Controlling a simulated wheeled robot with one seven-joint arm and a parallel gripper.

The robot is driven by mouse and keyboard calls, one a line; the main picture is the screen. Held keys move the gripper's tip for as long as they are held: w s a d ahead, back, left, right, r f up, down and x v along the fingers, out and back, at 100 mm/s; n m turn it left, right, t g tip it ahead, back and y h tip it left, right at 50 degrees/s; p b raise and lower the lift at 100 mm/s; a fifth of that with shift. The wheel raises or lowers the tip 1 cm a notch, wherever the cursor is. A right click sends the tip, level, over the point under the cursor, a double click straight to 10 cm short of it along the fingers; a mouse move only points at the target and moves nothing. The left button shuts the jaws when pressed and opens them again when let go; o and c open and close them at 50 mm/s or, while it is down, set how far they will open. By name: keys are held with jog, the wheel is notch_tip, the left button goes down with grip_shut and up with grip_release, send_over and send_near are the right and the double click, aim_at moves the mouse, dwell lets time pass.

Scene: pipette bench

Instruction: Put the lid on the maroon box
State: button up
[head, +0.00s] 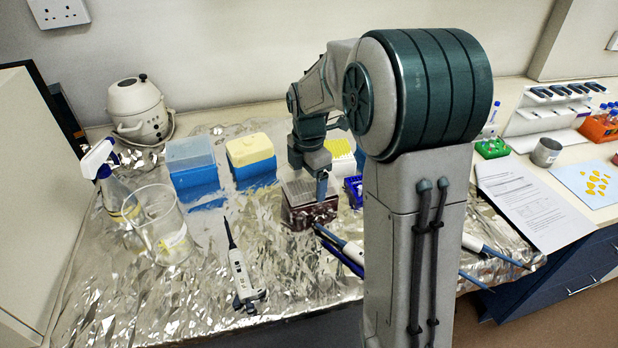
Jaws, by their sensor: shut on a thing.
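The maroon box (300,218) stands on the foil-covered bench, in the middle of the head view. A grey, finely patterned piece (297,190), which looks like its lid, is at the top of the box. I cannot tell whether it is seated or slightly above the rim. My gripper (322,193) points down at the right part of this piece and is shut on it. The fingertips are small here, and my arm hides the area to the right of the box.
Blue boxes with a clear blue lid (190,152) and a yellow lid (250,149) stand behind left. A pipette (238,265) lies in front left, near a glass beaker (160,225). More pipettes (345,247) lie close in front of the box.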

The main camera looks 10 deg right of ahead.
jog(key=shift+s+f, duration=0.25)
jog(key=shift+f, duration=0.4)
jog(key=shift+c, duration=1.6)
jog(key=o, duration=1.2)
jog(key=shift+o, duration=0.9)
jog(key=shift+w+f, duration=0.1)
jog(key=shift+w, duration=0.1)
jog(key=shift+r, duration=0.3)
notch_tip(320, 180, up, 14)
jog(key=p, duration=1)
jog(key=shift+f+p, duration=0.2)
jog(key=shift+p, duration=0.1)
